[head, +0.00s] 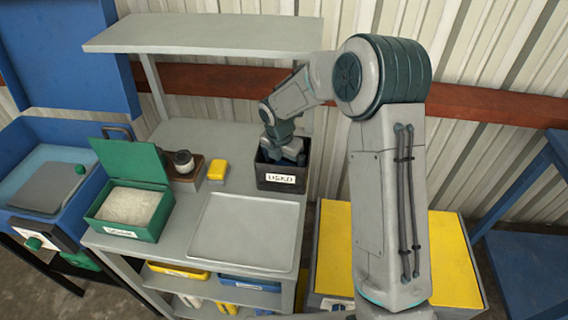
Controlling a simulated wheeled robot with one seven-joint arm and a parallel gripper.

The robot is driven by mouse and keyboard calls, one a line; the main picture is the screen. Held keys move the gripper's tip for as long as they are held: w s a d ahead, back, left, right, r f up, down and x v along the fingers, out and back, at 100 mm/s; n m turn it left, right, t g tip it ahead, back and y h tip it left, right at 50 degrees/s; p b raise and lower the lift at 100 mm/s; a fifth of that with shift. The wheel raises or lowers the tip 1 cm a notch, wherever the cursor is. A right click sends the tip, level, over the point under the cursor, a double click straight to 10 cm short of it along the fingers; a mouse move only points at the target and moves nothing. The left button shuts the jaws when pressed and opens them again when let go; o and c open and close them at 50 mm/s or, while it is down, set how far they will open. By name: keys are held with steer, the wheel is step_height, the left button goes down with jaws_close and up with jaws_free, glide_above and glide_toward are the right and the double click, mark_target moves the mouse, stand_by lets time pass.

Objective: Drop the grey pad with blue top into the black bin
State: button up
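The black bin (265,183) stands at the back right of the grey workbench, with a white label on its front that seems to read "USED". My gripper (283,156) points down at the bin's opening, with its lower end at or inside the rim. The fingertips are hidden or too small to make out, so I cannot tell whether they are open or shut. I cannot make out a grey pad with a blue top anywhere; the bin's inside is mostly hidden by my gripper and the front wall.
A grey tray (245,232) lies empty in front of the bin. A yellow block (218,168) on a grey piece and an open green box (126,229) of pale grains stand to the left. A shelf (205,34) overhangs the bench's back.

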step_height(320, 180, up, 11)
steer(key=s+a, duration=0.1)
steer(key=s+d+r+m, duration=0.3)
steer(key=s+d+m, duration=0.1)
steer(key=s+m, duration=0.3)
steer(key=s+d+r+m, duration=0.3)
steer(key=s+d+m, duration=0.1)
steer(key=s+m, duration=0.2)
steer(key=s+d+m, duration=0.2)
steer(key=s+m, duration=0.5)
steer(key=m, duration=0.1)
steer(key=s+d+m+t, duration=0.1)
steer(key=s+d+m, duration=0.1)
steer(key=s+m, duration=0.6)
steer(key=shift+d+f+t+y, duration=0.2)
steer(key=shift+d+t+y, duration=0.1)
steer(key=shift+d+y, duration=0.1)
